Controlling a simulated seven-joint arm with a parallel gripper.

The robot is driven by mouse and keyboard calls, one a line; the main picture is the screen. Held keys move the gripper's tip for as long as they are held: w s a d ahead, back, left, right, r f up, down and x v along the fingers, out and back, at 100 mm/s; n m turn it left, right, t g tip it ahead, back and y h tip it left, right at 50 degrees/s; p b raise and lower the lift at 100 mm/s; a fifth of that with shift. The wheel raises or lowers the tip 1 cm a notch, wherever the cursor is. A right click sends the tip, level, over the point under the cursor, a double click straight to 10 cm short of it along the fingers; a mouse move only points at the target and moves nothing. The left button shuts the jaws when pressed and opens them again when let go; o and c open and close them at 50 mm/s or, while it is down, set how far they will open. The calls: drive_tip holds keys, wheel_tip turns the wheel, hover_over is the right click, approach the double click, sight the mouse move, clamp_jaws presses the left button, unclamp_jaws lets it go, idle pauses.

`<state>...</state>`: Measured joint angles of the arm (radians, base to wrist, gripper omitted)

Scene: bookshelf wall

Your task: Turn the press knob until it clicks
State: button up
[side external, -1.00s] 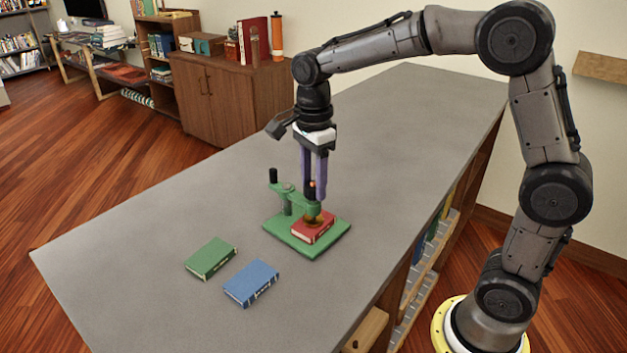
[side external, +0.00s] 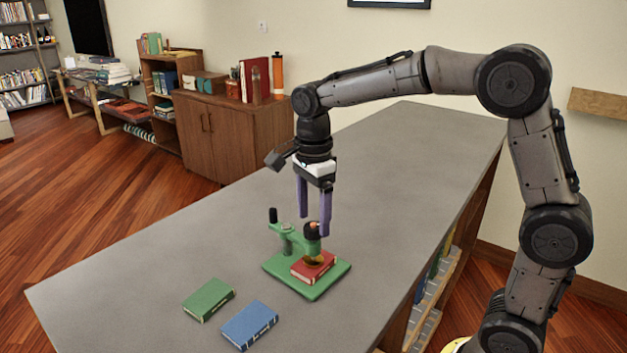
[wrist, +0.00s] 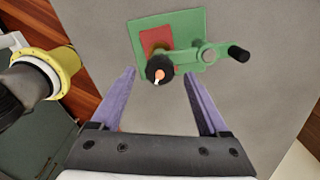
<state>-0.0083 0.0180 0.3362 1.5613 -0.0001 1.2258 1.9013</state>
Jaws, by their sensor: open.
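The green press (side external: 333,275) stands on the grey counter with a red book (side external: 314,267) lying on its base. Its black press knob (side external: 311,229) has a small orange mark on top. In the wrist view the knob (wrist: 159,70) shows between my two fingertips, with its mark pointing toward the hand. My gripper (side external: 313,222) is open, its purple fingers spread on either side above the knob. Bare space shows between knob and fingers in the wrist view. The side view does not show clearly how high the fingertips are.
A black-topped handle post (side external: 273,215) rises at the left of the press. A green book (side external: 208,299) and a blue book (side external: 250,325) lie in front of it. The grey counter (side external: 400,170) behind the press is clear.

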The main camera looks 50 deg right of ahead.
sight(313, 225)
wheel_tip(313, 225, up, 12)
idle(0.4)
drive_tip(key=shift+r, duration=0.1)
drive_tip(key=s+r+n+t, duration=0.1)
drive_tip(key=s+n+t, duration=0.3)
drive_tip(key=s, duration=1.1)
drive_tip(key=s+f+n+t, duration=0.1)
drive_tip(key=s+f+n, duration=0.5)
drive_tip(key=f+n, duration=0.5)
drive_tip(key=shift+s+d+f+n+t, duration=0.15)
drive_tip(key=shift+f+n+t, duration=0.2)
drive_tip(key=shift+n, duration=3.05)
